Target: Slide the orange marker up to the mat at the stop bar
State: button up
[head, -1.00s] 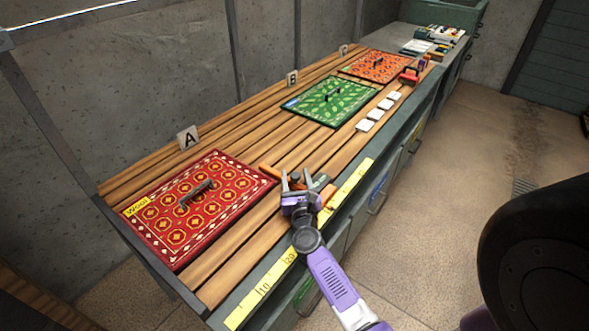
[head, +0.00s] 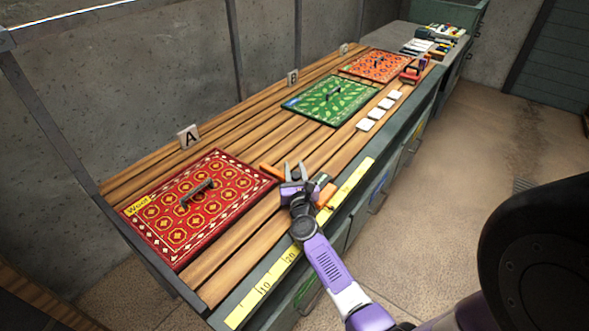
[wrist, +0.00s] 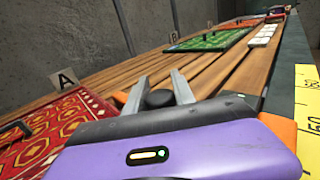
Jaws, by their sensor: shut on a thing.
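The orange marker (head: 326,195) looks like a bar lying across the wooden slats. Its far end shows beside the red mat's right corner, and its middle is hidden by my gripper. My gripper (head: 295,168) is over it, with its fingers closed around a dark round knob (wrist: 158,98). Orange also shows either side of my gripper in the wrist view (wrist: 284,130). The red patterned mat (head: 160,226) with a dark handle lies left of the marker, by card A. A green mat (head: 310,105) and an orange-red mat (head: 352,72) lie farther along. I cannot make out which part is the stop bar.
A yellow ruler strip (head: 265,287) runs along the bench's front edge. White tiles (head: 379,114) lie in a row right of the green mat. A red and black object (head: 410,76) stands near the far mat. Bare slats lie between marker and green mat.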

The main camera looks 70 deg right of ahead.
aim_at(294, 179)
jog(key=shift+w+a, duration=0.15)
jog(key=shift+a, duration=0.4)
jog(key=o, duration=1.1)
jog(key=b+v, duration=0.1)
jog(key=v, duration=0.6)
jog(key=shift+s+a, duration=0.25)
jog(key=shift+a, duration=0.05)
